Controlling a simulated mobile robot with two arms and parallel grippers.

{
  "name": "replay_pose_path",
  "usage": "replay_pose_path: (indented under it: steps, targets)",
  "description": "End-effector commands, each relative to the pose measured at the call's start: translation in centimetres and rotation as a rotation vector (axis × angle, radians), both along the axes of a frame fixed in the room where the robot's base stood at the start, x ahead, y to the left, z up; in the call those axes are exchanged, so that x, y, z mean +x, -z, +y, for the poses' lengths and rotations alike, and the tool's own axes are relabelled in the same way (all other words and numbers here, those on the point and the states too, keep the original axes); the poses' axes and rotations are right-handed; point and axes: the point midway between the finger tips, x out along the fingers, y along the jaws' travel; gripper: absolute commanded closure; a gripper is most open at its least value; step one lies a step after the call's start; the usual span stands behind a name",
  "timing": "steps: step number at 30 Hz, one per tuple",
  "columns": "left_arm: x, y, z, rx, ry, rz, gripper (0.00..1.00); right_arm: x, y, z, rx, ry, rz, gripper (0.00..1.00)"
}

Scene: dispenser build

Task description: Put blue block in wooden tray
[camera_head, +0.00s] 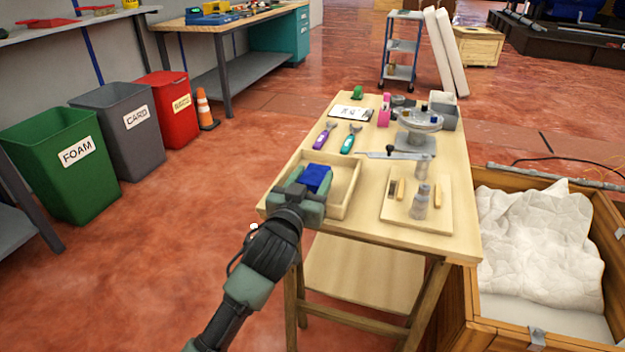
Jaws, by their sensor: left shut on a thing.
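The blue block (316,179) is between the fingers of my left gripper (309,187), over the left part of the wooden tray (345,209). The left gripper is shut on the block. The tray is a shallow, light wood box at the near left corner of the wooden table. Its near left part is hidden by the gripper, and I cannot tell whether the block touches the tray floor. My right gripper is not in view.
Right of the tray is a wooden board (440,216) with a metal bottle (420,202) and small tools. Behind the tray lie a purple-handled tool (323,137) and a teal-handled tool (350,139). A crate (485,335) with white wrapping stands at the right.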

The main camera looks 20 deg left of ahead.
Motion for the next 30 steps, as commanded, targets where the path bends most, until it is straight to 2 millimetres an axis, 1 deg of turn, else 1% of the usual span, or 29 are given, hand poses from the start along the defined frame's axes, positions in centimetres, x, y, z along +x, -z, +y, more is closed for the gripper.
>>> replay_pose_path:
  steps: [1,8,9,10,11,22,26,27,30]
  targets:
    - [0.0,-0.4,0.0,0.0,0.001,-0.008,1.0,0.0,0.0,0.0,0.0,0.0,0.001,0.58]
    - [0.0,-0.2,0.0,-0.001,0.001,-0.007,1.0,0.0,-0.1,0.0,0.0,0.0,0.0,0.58]
    - [0.0,0.1,0.0,-0.001,0.0,0.0,0.41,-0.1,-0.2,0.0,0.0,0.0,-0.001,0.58]
    - [0.0,0.1,0.0,-0.001,0.0,0.0,0.33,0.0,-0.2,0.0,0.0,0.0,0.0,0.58]
    - [0.0,0.1,0.0,0.0,0.0,0.0,0.27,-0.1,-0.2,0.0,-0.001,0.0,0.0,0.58]
    - [-0.1,-0.1,0.0,0.0,0.0,0.0,0.27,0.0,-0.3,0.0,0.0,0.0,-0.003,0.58]
    - [-1.7,0.0,0.1,-0.001,0.0,0.003,0.27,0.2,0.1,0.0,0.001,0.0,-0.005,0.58]
    - [-2.5,0.0,0.1,-0.001,0.0,0.003,0.27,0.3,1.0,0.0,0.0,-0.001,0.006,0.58]
    - [-4.7,0.0,0.1,-0.001,0.0,0.004,0.27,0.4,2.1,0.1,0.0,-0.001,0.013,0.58]
